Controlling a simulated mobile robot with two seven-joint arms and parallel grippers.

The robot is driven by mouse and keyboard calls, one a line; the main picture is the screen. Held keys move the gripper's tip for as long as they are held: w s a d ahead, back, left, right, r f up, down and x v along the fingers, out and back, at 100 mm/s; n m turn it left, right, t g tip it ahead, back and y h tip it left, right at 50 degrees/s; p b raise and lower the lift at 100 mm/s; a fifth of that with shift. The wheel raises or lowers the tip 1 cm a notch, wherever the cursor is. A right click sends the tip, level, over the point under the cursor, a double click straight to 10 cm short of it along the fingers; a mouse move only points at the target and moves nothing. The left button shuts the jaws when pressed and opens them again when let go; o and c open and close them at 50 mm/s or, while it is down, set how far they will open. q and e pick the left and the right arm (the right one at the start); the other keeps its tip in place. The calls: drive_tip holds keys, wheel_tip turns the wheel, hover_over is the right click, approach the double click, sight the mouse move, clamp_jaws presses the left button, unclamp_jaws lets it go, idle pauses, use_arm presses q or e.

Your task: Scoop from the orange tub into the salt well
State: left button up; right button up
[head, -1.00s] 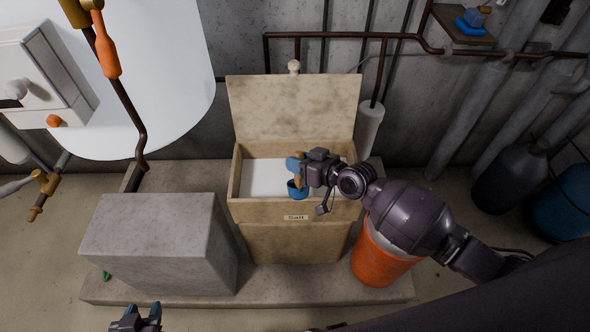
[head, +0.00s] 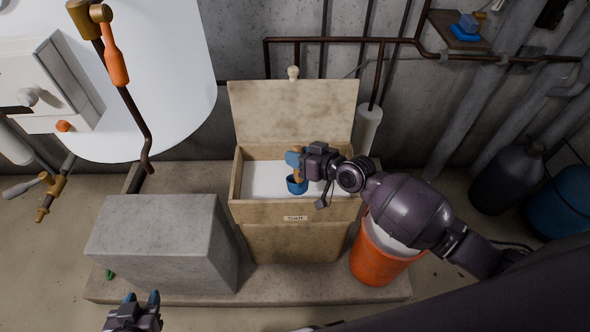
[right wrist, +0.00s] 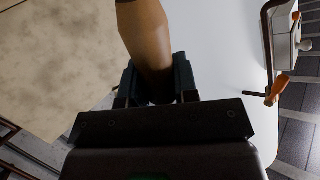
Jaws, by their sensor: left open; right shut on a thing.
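The salt well (head: 295,211) is a beige box labelled "Salt" with its lid raised against the wall and white material (head: 262,178) inside. My right gripper (head: 298,160) is shut on the wooden handle of a blue scoop (head: 297,185), over the open well. The right wrist view shows the wooden handle (right wrist: 148,40) between the fingers; the scoop's bowl is hidden there. The orange tub (head: 378,262) stands right of the well with white material in it, partly covered by my right arm. My left gripper (head: 142,300) is open and empty at the bottom left.
A grey block (head: 160,240) stands left of the well on a low concrete slab (head: 290,287). A white tank (head: 150,80) with pipes and an orange-handled valve (head: 114,65) fills the upper left. Dark and blue cylinders (head: 508,178) stand at the right.

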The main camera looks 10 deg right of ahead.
sight(298, 149)
drive_tip(key=shift+r+p, duration=0.8)
drive_tip(key=shift+r, duration=0.45)
drive_tip(key=shift+r+p, duration=0.55)
drive_tip(key=shift+r, duration=0.1)
